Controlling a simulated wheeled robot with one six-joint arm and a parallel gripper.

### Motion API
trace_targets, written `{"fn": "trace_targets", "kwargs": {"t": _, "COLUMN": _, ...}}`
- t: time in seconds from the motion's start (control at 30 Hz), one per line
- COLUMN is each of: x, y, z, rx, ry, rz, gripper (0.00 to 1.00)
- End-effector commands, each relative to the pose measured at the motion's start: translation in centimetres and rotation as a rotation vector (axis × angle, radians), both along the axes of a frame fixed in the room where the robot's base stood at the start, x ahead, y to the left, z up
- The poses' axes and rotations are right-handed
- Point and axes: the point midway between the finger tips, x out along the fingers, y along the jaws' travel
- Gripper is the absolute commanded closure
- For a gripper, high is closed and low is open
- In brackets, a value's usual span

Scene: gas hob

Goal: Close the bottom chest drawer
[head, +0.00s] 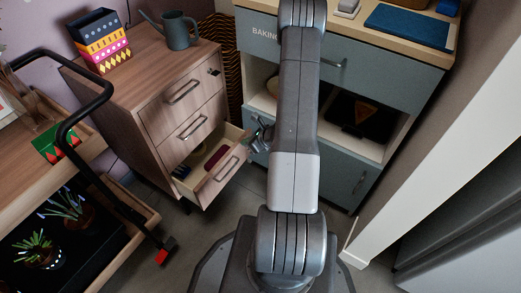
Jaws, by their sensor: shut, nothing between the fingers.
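The wooden chest (139,78) stands left of centre with several drawers, each with a metal bar handle. Its bottom drawer (223,177) is pulled open, and a dark red item and a dark blue item lie inside it. The drawers above it look shut. My gripper (257,139) is at the right end of the open drawer, close to its front corner. It is small and partly hidden by my arm. It looks shut with nothing in it. I cannot tell whether it touches the drawer.
A grey-blue cabinet (415,69) with open shelves stands behind my arm. A trolley with a black handle (76,115) and plants is at the left. A watering can (175,31) and a patterned box (97,41) stand on the chest. Some floor is free before the drawer.

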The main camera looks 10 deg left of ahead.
Motion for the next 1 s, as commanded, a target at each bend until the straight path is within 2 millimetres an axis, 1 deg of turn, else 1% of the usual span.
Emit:
{"fn": "trace_targets", "kwargs": {"t": 0.03, "x": 0.4, "y": 1.3, "z": -0.1, "rx": 0.0, "ry": -0.003, "rz": 0.005, "gripper": 1.0}}
{"fn": "trace_targets", "kwargs": {"t": 0.2, "x": 1.5, "y": 4.4, "z": -0.1, "rx": -0.001, "ry": -0.002, "rz": 0.003, "gripper": 1.0}}
{"fn": "trace_targets", "kwargs": {"t": 0.4, "x": 2.5, "y": 6.8, "z": 0.0, "rx": -0.001, "ry": 0.0, "rz": 0.002, "gripper": 1.0}}
{"fn": "trace_targets", "kwargs": {"t": 0.6, "x": 2.8, "y": 7.9, "z": -0.1, "rx": -0.001, "ry": 0.0, "rz": 0.0, "gripper": 1.0}}
{"fn": "trace_targets", "kwargs": {"t": 1.0, "x": 2.9, "y": 7.9, "z": 0.0, "rx": -0.001, "ry": 0.001, "rz": -0.001, "gripper": 1.0}}
